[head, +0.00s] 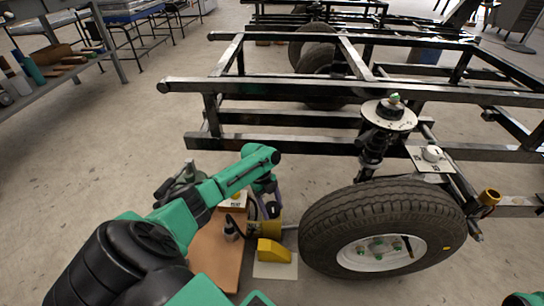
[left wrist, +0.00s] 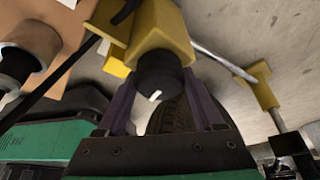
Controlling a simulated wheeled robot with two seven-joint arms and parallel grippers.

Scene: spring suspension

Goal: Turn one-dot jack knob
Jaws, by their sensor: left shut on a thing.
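The jack knob (left wrist: 158,77) is a black cylinder with a white mark on its end, seen in the left wrist view. It sits on a yellow jack body (left wrist: 166,28). My left gripper (left wrist: 160,100) has its two purple fingers on either side of the knob and is shut on it. In the head view my left gripper (head: 267,204) points down beside the yellow jack (head: 262,229), left of the wheel. The knob is hidden there by the gripper. I cannot read dots on the jack. My right gripper is out of view.
A yellow wedge block (head: 273,251) lies in front of the jack. An orange-brown board (head: 216,254) lies to its left. Open concrete floor lies at left.

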